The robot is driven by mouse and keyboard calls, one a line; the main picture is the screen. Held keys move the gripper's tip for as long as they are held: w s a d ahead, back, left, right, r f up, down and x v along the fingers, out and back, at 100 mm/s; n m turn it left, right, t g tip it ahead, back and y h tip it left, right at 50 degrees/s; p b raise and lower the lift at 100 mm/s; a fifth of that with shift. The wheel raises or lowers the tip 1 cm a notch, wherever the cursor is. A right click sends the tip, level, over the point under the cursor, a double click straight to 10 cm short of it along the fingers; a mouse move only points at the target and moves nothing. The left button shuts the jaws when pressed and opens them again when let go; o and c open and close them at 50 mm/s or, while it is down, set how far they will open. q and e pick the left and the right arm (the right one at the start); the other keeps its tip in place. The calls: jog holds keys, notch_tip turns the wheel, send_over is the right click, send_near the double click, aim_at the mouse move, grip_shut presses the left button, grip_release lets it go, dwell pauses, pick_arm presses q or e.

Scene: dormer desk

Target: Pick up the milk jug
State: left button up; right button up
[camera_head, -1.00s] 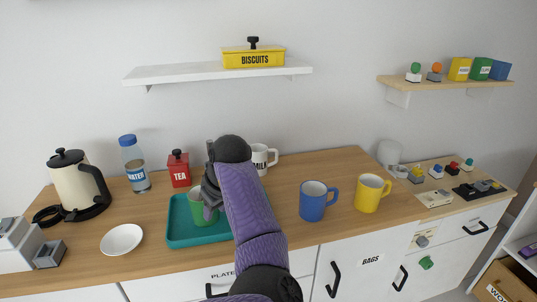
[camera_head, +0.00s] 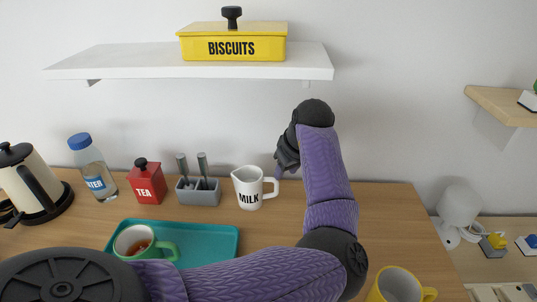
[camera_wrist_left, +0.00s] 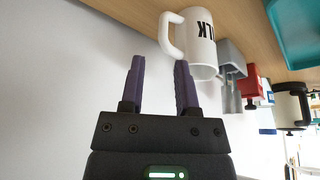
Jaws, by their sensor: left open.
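The white milk jug (camera_head: 249,188), lettered MILK, stands upright on the wooden desk near the wall, its handle toward the right. My left gripper (camera_head: 280,176) is just right of the handle in the head view, slightly above the desk and apart from the jug. In the left wrist view, the two dark fingers of my left gripper (camera_wrist_left: 161,75) are spread with nothing between them. The jug (camera_wrist_left: 201,50) is ahead of them, its handle near the fingertips. My right gripper is not in view.
Left of the jug stand a grey holder (camera_head: 198,196) with two upright handles, a red tea tin (camera_head: 148,184) and a water bottle (camera_head: 93,168). A teal tray (camera_head: 215,240) with a green mug (camera_head: 135,242) lies in front. A yellow mug (camera_head: 398,287) is front right. A shelf (camera_head: 110,62) hangs above.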

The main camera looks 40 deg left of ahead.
aim_at(277, 185)
pick_arm(q)
jog(key=b+x, duration=0.1)
jog(key=x, duration=0.1)
jog(key=b+x, duration=0.1)
jog(key=x, duration=0.2)
jog(key=b+x, duration=0.1)
jog(key=x, duration=0.1)
jog(key=shift+s+a+f, duration=0.15)
jog(key=shift+s+f, duration=0.1)
jog(key=shift+f, duration=0.15)
jog(key=shift+a+f, duration=0.15)
jog(key=shift+f, duration=0.1)
grip_shut()
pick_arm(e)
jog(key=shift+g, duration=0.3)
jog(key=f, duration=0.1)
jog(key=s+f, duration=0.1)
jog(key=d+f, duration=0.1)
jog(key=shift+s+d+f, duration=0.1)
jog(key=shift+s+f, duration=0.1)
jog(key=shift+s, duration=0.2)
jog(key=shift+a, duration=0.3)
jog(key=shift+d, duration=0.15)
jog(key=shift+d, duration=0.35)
pick_arm(q)
jog(key=shift+r, duration=0.1)
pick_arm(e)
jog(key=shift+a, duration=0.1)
